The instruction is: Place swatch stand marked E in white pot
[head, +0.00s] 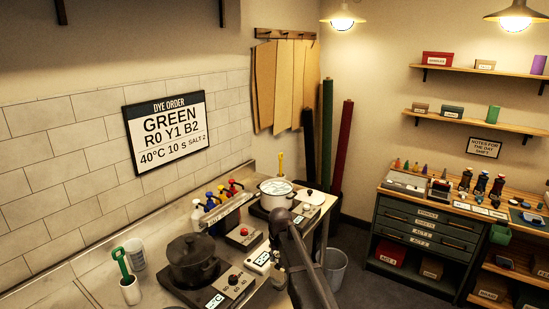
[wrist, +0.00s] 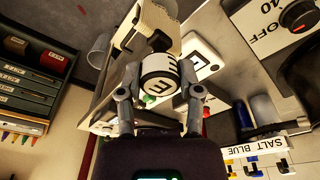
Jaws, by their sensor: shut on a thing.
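In the wrist view my gripper (wrist: 160,92) is shut on the swatch stand marked E (wrist: 157,88), a round piece with a white band and a black E. A finger lies on each side of it. In the head view my gripper (head: 279,262) hangs over the bench, below and in front of the white pot (head: 276,197); the stand is too small to make out there. The white pot is on a hot plate at the far end of the bench, apart from my gripper. It is open at the top, with pale contents.
A dark pot (head: 193,262) stands on the nearer hot plate. A rack of coloured bottles (head: 216,203) is left of the white pot. A green-handled tool stands in a white cup (head: 130,289). A drawer cabinet (head: 426,226) stands right.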

